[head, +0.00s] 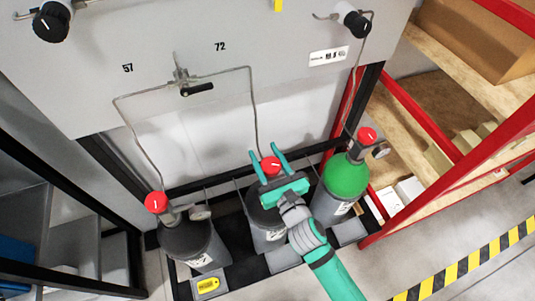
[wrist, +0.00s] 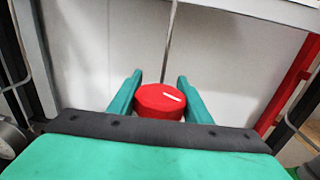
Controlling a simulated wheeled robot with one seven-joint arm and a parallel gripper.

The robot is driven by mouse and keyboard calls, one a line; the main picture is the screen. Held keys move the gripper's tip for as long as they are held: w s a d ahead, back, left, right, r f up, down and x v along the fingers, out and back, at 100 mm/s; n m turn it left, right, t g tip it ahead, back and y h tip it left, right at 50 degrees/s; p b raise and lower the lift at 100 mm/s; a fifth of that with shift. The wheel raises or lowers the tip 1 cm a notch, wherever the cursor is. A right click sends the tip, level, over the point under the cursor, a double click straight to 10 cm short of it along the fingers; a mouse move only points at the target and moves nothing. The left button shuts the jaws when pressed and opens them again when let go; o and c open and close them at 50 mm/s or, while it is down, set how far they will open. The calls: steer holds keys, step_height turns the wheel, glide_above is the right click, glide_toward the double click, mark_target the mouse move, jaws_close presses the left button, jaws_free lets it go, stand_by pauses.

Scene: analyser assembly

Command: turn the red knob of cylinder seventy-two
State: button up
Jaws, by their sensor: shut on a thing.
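The panel above the cylinders carries the numbers 57 and 72 (head: 220,46). The middle grey cylinder (head: 266,222) stands below, with a thin pipe running down to it from near the 72. Its red knob (head: 270,166) has a white mark on top. In the wrist view the knob (wrist: 158,100) sits between the two teal fingers. My gripper (head: 268,158) reaches in from the front right and is shut on this knob. My gripper hides part of the cylinder's neck.
A grey cylinder (head: 188,245) with a red knob stands left, and a green-topped cylinder (head: 345,178) with a red knob stands right. A red-framed shelf (head: 440,120) is at the right. A black lever (head: 198,89) and black knobs are on the panel.

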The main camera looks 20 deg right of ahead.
mark_target(266, 174)
steer(key=shift+s+a+f+n+g+y, duration=0.1)
steer(key=shift+s+a+n+g+y, duration=0.3)
steer(key=shift+s+n+g+y, duration=2.7)
steer(key=shift+w+a+r+n+g+y, duration=0.1)
steer(key=shift+w+a+n+g+y, duration=0.5)
steer(key=shift+n+g, duration=5.7)
steer(key=shift+s+a+f+n+g+y, duration=0.15)
steer(key=shift+s+n+g+y, duration=0.6)
steer(key=shift+n+g+y, duration=2.55)
steer(key=g+h, duration=0.1)
steer(key=g, duration=0.1)
steer(key=g+h, duration=0.2)
steer(key=g, duration=0.1)
steer(key=shift+s+n+g, duration=0.1)
steer(key=shift+n+g, duration=0.2)
steer(key=o, duration=1.1)
steer(key=shift+c, duration=0.2)
